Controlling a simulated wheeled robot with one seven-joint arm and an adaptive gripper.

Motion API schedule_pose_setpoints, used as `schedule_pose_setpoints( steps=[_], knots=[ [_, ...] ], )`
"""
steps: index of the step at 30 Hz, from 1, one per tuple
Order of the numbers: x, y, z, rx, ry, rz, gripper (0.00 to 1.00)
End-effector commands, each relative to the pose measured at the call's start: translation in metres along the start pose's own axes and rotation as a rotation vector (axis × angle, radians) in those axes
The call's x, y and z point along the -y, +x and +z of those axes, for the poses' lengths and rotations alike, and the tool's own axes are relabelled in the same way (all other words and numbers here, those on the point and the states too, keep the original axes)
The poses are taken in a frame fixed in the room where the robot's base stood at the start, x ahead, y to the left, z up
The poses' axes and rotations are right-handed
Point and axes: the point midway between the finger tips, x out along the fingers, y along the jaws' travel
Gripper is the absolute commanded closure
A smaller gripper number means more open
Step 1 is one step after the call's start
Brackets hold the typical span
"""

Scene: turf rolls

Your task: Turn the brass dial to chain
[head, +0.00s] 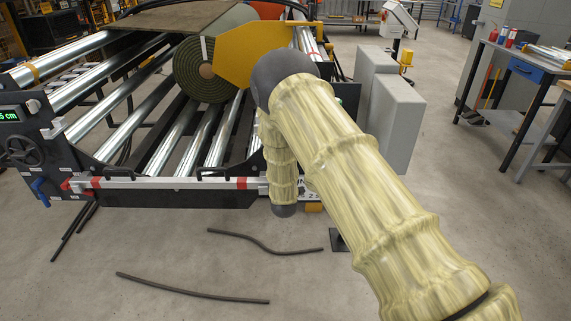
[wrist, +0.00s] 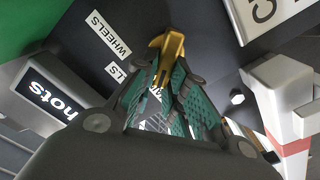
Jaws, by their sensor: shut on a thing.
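The brass dial (wrist: 169,43) shows in the wrist view as a golden, narrow grip piece on a dark panel. My gripper (wrist: 166,78) is shut on it, its green-padded fingers on either side of the brass. The fingers hide the lower part of the dial, so I cannot tell its exact setting. A white label reading "WHEELS" (wrist: 109,36) lies to its left. A larger label at top right shows only a "C" and part of another letter. In the head view my arm hides the gripper and the dial.
A lit display reading "hots" (wrist: 56,98) is left of my gripper, and a white post with a red band (wrist: 290,110) is right. In the head view, the roller machine (head: 150,185) holds a turf roll (head: 205,70). Dark hoses (head: 190,288) lie on the open floor.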

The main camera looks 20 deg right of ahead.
Motion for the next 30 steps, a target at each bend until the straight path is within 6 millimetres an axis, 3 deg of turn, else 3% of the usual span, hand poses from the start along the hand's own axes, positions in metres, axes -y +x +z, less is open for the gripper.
schedule_pose_setpoints(
  steps=[9, 25, 26, 27, 30],
  knots=[
    [0.0032, -0.0001, 0.0005, 0.0, -0.128, -0.001, 1.0],
    [0.0033, -0.0001, 0.0004, 0.0, -0.154, -0.001, 1.0],
    [0.0033, -0.0001, 0.0005, 0.0, -0.154, -0.001, 0.84],
    [0.0033, -0.0001, 0.0005, 0.0, -0.154, -0.001, 0.77],
    [0.0032, -0.0001, 0.0005, 0.0, -0.153, -0.001, 0.64]
  ],
)
